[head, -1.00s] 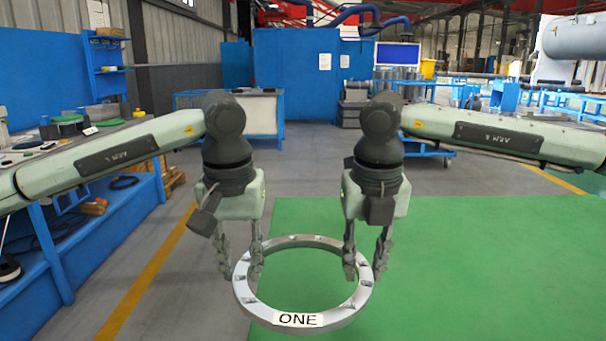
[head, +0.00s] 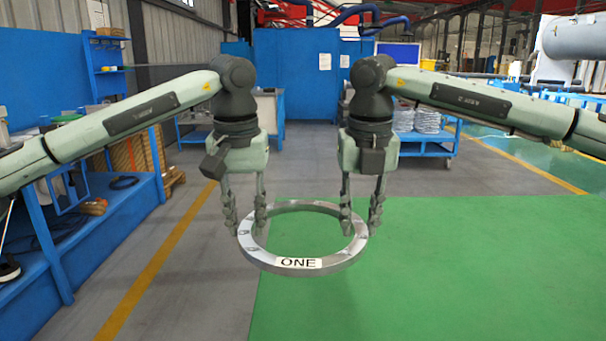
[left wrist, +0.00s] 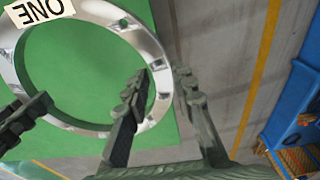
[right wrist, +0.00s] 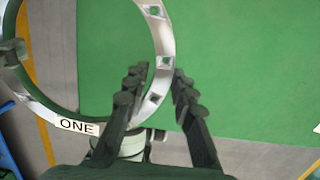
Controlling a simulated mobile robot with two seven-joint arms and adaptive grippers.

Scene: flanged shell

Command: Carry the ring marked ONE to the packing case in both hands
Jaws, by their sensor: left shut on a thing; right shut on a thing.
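The metal ring marked ONE (head: 340,262) hangs level in the air between my two grippers, its label facing me in the head view. My left gripper (head: 246,226) is shut on the ring's left side, one finger inside the ring and one outside. My right gripper (head: 361,228) is shut on its right side in the same way. The ring also shows in the left wrist view (left wrist: 88,12) and in the right wrist view (right wrist: 166,42). No packing case can be made out in these views.
A green floor area (head: 450,270) lies below and to the right, open and clear. A blue workbench (head: 100,245) stands at the left beside a yellow floor line (head: 160,265). A blue cart with silvery coils (head: 418,122) stands behind my right arm.

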